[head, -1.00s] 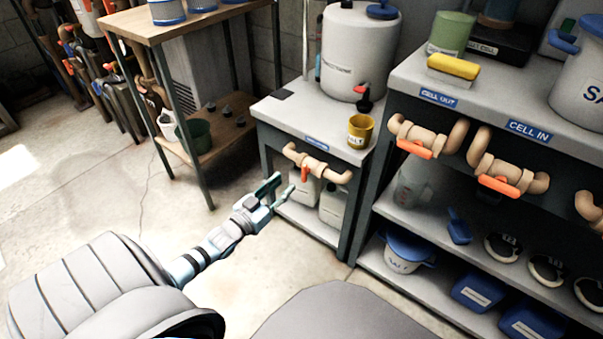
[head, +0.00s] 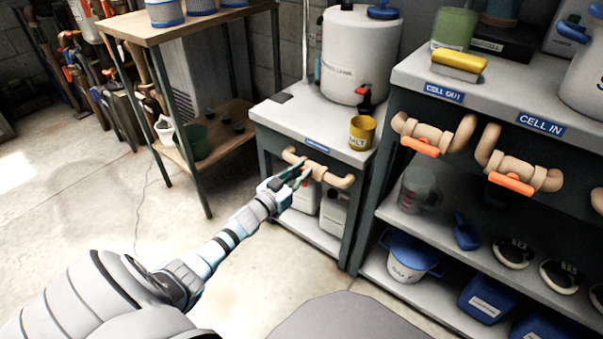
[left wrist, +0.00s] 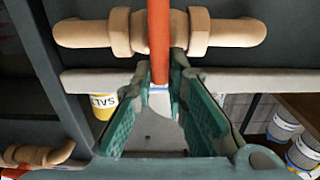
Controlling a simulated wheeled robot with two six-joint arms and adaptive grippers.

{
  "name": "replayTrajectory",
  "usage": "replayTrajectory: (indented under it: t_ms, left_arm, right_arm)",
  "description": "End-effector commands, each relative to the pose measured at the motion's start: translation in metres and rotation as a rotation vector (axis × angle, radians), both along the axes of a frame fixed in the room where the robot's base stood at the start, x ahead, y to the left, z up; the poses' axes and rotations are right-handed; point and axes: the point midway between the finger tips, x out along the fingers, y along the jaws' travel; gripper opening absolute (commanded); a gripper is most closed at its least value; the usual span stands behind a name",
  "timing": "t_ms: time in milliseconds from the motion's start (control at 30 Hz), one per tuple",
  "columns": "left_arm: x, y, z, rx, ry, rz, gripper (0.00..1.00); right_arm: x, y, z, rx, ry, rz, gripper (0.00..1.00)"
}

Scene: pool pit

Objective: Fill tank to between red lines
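The white tank (head: 358,65) with a blue lid and a red-handled tap stands on the small grey table. A clear upright tube (head: 316,50) is at its left; I cannot make out a liquid level or red lines. A tan pipe valve (head: 325,173) is on the table's front below a blue label. Its orange handle shows in the left wrist view (left wrist: 158,40), crosswise to the pipe. My left gripper (left wrist: 160,75) has its green fingers on either side of this handle, with narrow gaps visible. My right gripper is not in view.
A yellow salt cup (head: 361,133) stands on the small table. The shelf unit (head: 410,72) at right carries two more orange-handled valves (head: 421,146) (head: 508,184). A wooden stand (head: 205,25) is at left. The floor between is clear.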

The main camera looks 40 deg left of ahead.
Motion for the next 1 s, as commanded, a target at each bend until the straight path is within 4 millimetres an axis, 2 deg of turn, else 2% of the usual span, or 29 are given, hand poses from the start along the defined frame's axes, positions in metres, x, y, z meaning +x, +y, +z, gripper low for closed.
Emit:
replayTrajectory:
  t_ms: [400,467,1000]
  left_arm:
    - [0.0,0.0,0.0,-0.034,0.0,-0.001,0.0]
    - [0.0,0.001,0.0,-0.054,0.0,-0.001,0.0]
    - [-0.001,0.01,-0.003,-0.407,-0.008,-0.001,0.0]
  right_arm:
    - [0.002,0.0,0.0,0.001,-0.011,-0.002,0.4]
    - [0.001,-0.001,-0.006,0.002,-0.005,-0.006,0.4]
    - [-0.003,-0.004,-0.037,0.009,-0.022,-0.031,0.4]
